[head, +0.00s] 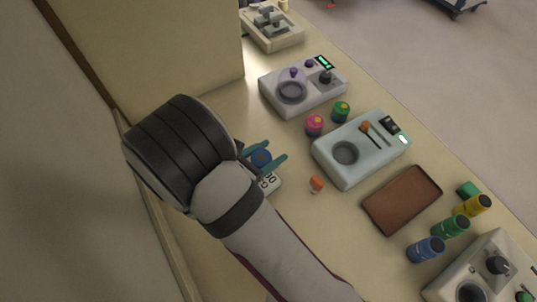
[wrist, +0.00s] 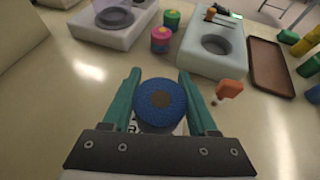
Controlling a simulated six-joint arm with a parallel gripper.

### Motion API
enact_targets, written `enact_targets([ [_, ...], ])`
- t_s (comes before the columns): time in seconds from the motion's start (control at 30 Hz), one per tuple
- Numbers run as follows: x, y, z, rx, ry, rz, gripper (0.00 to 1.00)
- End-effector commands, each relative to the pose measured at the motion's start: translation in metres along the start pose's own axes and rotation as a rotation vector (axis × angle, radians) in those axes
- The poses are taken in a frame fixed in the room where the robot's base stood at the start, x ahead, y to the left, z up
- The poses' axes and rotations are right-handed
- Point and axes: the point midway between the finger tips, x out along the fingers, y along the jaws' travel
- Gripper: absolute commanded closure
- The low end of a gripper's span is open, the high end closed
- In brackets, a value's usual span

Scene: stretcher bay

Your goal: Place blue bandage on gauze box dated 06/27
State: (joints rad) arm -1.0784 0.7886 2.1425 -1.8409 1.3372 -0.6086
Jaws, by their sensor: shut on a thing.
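The blue bandage (head: 261,158) is a round roll with a brown centre, held between the teal fingers of my gripper (head: 268,156). In the wrist view the blue bandage (wrist: 160,103) sits between both fingers, end face toward the camera. A white box with dark print (head: 269,184) lies on the table just below and beside the roll. In the wrist view only a small pale part of the box shows under the roll. Its full date cannot be read, and I cannot tell whether the roll touches it.
An orange piece (head: 316,183) lies right of my gripper. Pink (head: 315,125) and green (head: 341,112) pots stand behind, near two devices (head: 290,92) (head: 345,170). A brown tray (head: 402,200) and blue (head: 426,249), green (head: 450,227) and yellow (head: 472,205) rolls are further right.

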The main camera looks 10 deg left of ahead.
Motion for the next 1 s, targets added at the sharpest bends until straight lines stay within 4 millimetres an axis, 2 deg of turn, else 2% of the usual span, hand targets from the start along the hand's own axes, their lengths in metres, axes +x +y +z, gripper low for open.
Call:
enact_targets([
  [0.2,0.015,0.002,-0.035,-0.003,-0.001,-0.002,0.96],
  [0.57,0.018,0.003,-0.040,-0.001,0.000,0.001,0.96],
  [0.6,0.018,0.003,-0.041,-0.001,0.000,0.001,0.38],
  [0.73,0.018,0.003,-0.040,0.000,0.000,0.001,0.14],
  [0.77,0.018,0.003,-0.040,0.000,0.000,0.001,0.11],
  [1.0,0.018,0.003,-0.040,0.000,0.000,0.001,0.11],
])
